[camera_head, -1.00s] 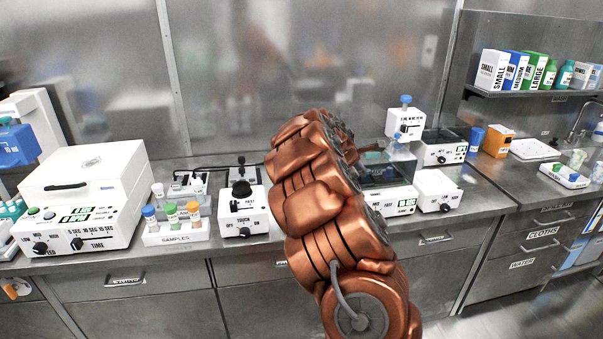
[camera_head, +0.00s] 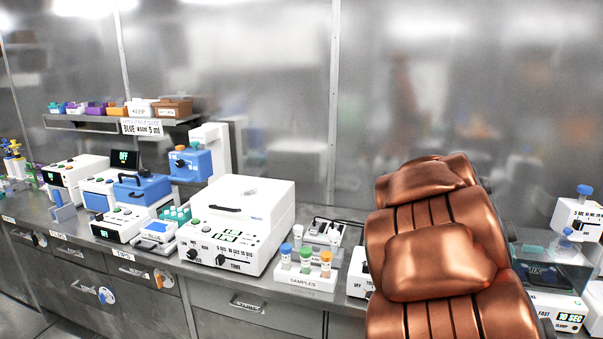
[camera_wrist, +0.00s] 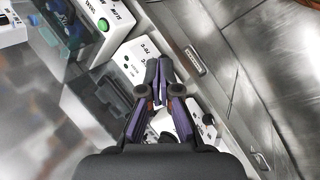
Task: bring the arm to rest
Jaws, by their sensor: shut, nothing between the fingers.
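My copper-coloured arm (camera_head: 440,255) rises at the right of the head view and covers part of the bench behind it. Its gripper end is hidden in that view. In the wrist view my gripper (camera_wrist: 162,68) shows from above, with its dark and purple fingers together and nothing between them. It is over the front part of the bench, above white devices. I cannot tell how high it is above them.
A samples rack (camera_head: 305,281) with capped vials stands just left of my arm, beside a large white machine (camera_head: 238,228). A clear-sided device (camera_head: 560,285) stands to the right. A shelf (camera_head: 110,122) with small boxes hangs at the left. Drawers line the bench front.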

